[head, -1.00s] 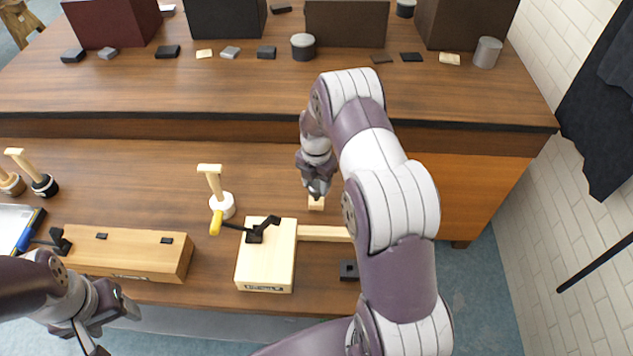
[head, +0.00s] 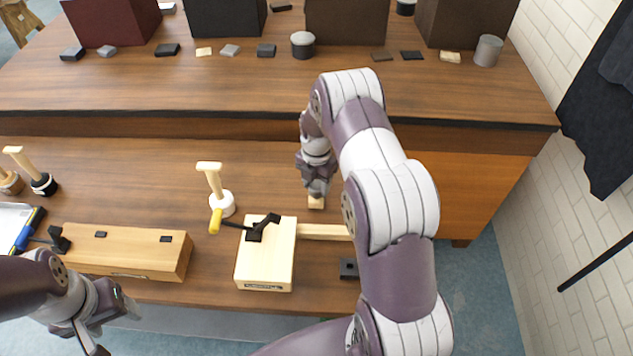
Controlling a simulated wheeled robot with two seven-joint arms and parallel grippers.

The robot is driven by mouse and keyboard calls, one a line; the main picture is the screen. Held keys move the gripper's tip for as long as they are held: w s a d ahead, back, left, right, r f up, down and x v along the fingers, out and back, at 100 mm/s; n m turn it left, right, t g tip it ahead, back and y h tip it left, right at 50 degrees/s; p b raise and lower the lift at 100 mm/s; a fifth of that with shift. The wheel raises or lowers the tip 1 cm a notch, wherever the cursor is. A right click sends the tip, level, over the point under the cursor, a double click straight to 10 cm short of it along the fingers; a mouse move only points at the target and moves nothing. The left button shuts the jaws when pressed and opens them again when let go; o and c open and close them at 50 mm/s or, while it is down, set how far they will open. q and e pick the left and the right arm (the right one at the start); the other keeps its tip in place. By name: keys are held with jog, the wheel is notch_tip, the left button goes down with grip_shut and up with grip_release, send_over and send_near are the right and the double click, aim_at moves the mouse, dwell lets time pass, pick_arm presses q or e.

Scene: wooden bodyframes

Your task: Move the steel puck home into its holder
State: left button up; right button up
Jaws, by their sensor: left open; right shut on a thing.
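My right gripper (head: 318,191) points down over the workbench, shut at the top of a small pale wooden block (head: 316,203); its fingers and the arm hide most of the contact. My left gripper (head: 112,321) is open and empty off the bench's front edge at lower left. I cannot tell for sure which thing is the steel puck. A plain grey metal cylinder (head: 487,51) stands on the back shelf at right, and a dark cylinder with a grey top (head: 303,46) stands left of it. No holder can be picked out with certainty.
A longer wooden block (head: 125,252) lies left. A white-based wooden handle (head: 221,204) stands behind. A black block (head: 348,268) sits near the front edge.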

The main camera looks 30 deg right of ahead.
aim_at(317, 185)
jog(key=shift+f+b, duration=0.75)
jog(key=shift+f, duration=0.4)
jog(key=o, duration=1.3)
jog(key=shift+c, duration=0.2)
jog(key=shift+r, duration=0.1)
notch_tip(317, 185, up, 13)
jog(key=b, duration=0.1)
jog(key=shift+f+b, duration=0.2)
jog(key=shift+b, duration=0.2)
